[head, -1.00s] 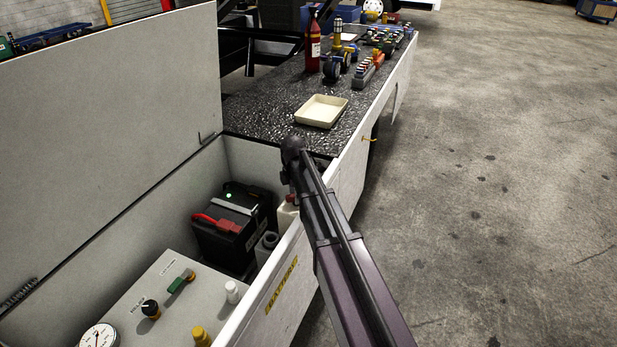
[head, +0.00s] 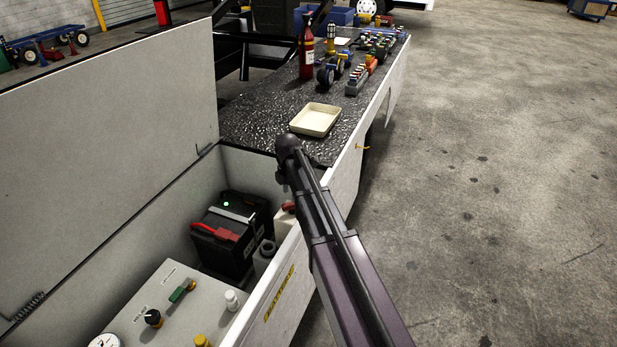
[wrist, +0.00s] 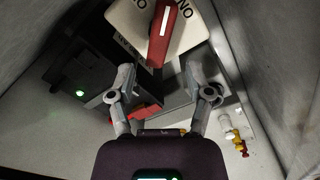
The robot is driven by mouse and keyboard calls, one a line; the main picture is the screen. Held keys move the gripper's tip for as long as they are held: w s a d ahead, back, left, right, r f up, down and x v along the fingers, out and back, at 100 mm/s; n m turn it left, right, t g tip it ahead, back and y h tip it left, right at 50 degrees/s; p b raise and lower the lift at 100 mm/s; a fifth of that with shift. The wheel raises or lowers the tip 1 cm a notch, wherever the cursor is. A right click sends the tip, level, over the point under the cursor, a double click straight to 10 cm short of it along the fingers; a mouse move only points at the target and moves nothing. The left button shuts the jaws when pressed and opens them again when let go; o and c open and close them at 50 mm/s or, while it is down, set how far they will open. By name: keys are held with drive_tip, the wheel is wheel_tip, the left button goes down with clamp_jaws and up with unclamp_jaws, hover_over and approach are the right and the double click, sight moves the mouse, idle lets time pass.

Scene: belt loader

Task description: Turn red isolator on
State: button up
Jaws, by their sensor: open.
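The red isolator handle (wrist: 163,32) sits on a cream housing (wrist: 124,22) at the top of the wrist view, cut by the frame edge. The handle slants, its upper end leaning right, and has a white line on it. Black lettering flanks it, "NO" as seen on the right and an "O" on the left; the rest is cut off. In the head view, a small red part (head: 289,207), likely the same handle, shows beside my arm. My gripper (wrist: 165,82) is open and empty, its fingers below the handle in the picture. The head view hides my gripper behind my arm.
A black battery (head: 232,235) with a green light and red clamp stands in the open compartment. A control panel (head: 165,315) lies in front. The compartment's front wall (head: 275,297) and raised lid (head: 110,140) flank it. A cream tray (head: 316,119) sits on the deck.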

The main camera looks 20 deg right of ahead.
sight(290, 204)
drive_tip(key=shift+r+p, duration=4.35)
drive_tip(key=shift+r, duration=0.35)
drive_tip(key=s+r+m+p, duration=0.4)
drive_tip(key=s+m, duration=0.5)
drive_tip(key=m, duration=0.2)
drive_tip(key=s+d+r+m+p, duration=0.1)
drive_tip(key=s+r+m+p, duration=0.4)
drive_tip(key=s+m, duration=0.4)
drive_tip(key=shift+s+d+m, duration=0.25)
drive_tip(key=shift+m, duration=0.95)
drive_tip(key=shift+r, duration=0.1)
drive_tip(key=shift+s, duration=0.15)
drive_tip(key=shift+n, duration=0.3)
drive_tip(key=s, duration=0.5)
drive_tip(key=shift+d, duration=0.1)
